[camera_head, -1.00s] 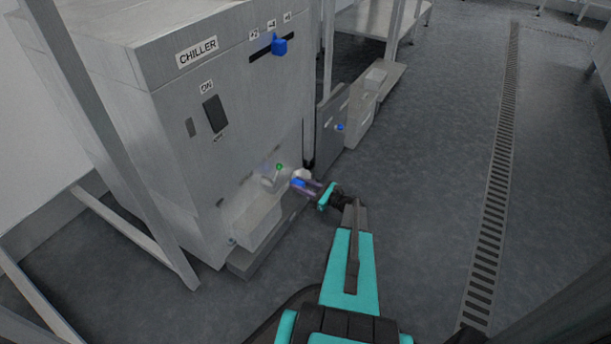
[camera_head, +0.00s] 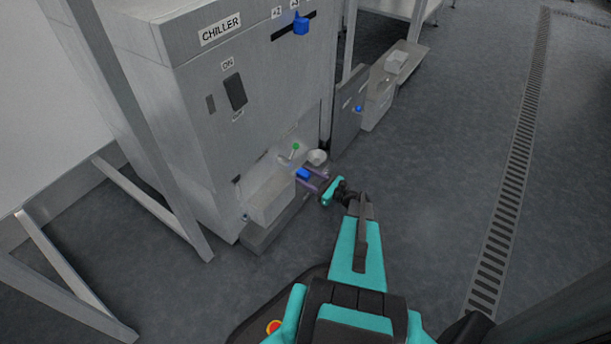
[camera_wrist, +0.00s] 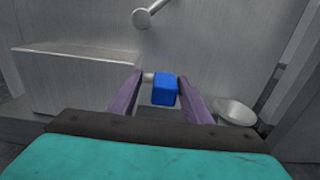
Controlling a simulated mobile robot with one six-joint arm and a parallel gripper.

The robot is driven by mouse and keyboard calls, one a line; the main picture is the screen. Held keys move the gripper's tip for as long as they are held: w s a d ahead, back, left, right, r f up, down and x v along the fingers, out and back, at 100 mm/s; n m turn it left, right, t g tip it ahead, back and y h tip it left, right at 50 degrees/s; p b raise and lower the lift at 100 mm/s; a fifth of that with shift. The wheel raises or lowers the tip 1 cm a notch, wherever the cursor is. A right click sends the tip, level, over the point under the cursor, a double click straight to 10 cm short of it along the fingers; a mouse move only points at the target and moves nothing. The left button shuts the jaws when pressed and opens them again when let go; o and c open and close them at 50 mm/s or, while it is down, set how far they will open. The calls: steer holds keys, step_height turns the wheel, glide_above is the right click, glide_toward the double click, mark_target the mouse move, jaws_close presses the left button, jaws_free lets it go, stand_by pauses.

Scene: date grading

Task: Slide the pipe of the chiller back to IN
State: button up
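The chiller (camera_head: 200,110) is a grey metal cabinet with a lettered label and an opening low in its front. A blue block-shaped grip (camera_head: 303,174) shows low at this opening. In the wrist view the blue grip (camera_wrist: 164,89) sits at the end of a short pale stub, which may be the pipe. My gripper (camera_wrist: 160,97) is open, with one purple finger on each side of the blue grip and gaps visible. In the head view my gripper (camera_head: 313,180) reaches the grip from the right. IN or OUT marks cannot be read.
A pale box (camera_head: 271,198) stands left of the grip. A round white cup-like piece (camera_wrist: 236,112) is close to the right finger. A green-tipped lever (camera_head: 295,147) is above. An open door (camera_head: 347,112) stands to the right. The floor at right is clear.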

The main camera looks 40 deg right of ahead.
steer(key=shift+d+r, duration=0.1)
stand_by(0.3)
steer(key=shift+p+v, duration=0.35)
steer(key=shift+v, duration=0.5)
steer(key=p+v, duration=0.3)
steer(key=v, duration=0.9)
